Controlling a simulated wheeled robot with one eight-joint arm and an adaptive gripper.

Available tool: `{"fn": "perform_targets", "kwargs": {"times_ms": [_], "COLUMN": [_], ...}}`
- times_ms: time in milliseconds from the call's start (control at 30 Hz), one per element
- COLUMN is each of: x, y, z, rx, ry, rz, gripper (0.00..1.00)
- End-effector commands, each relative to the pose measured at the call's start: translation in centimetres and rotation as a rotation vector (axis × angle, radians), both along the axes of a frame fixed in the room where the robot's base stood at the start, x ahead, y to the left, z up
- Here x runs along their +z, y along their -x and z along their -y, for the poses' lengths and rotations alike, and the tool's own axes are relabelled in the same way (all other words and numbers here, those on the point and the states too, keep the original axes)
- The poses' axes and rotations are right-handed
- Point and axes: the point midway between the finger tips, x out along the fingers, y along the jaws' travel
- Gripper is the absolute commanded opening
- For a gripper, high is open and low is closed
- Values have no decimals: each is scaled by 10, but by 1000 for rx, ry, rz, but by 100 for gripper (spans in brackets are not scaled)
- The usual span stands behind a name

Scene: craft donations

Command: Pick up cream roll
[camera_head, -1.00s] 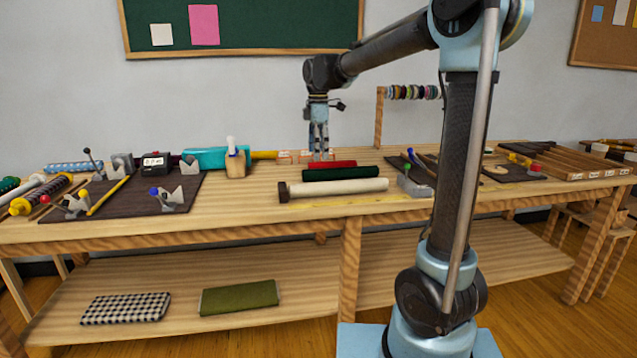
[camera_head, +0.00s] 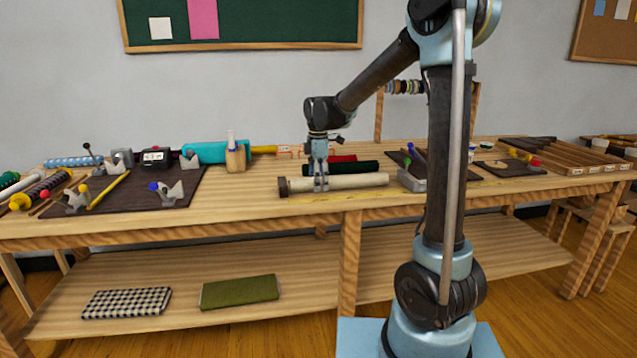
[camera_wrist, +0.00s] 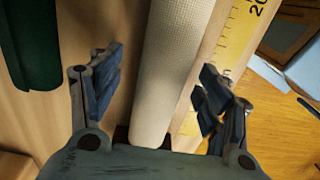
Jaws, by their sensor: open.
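The cream roll (camera_head: 355,181) lies flat near the front edge of the workbench, with a dark brown end piece at its left. In the head view my gripper (camera_head: 321,186) points down over the left part of the roll and hides a little of it. In the wrist view the cream roll (camera_wrist: 172,62) runs between the two spread fingers of my open gripper (camera_wrist: 157,92). Bare wood shows between the left finger and the roll. The right finger is close to the roll's other side, over the ruler. I cannot tell the fingertips' exact height.
A dark green roll (camera_head: 350,168) lies just behind, with a red roll (camera_head: 343,158) beyond it. A yellow ruler (camera_wrist: 228,45) runs along the front edge. A grey metal block (camera_head: 411,180) stands by the roll's right end.

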Motion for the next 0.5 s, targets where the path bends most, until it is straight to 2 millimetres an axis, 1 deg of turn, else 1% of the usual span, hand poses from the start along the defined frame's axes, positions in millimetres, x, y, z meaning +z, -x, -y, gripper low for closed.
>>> {"fn": "perform_targets", "kwargs": {"times_ms": [300, 367, 400, 467, 500], "x": [-1, -1, -1, -1, -1], "y": [0, 0, 0, 0, 0], "z": [0, 0, 0, 0, 0], "rx": [0, 0, 0, 0, 0], "ry": [0, 0, 0, 0, 0], "rz": [0, 0, 0, 0, 0], "gripper": [70, 57, 48, 34, 25]}}
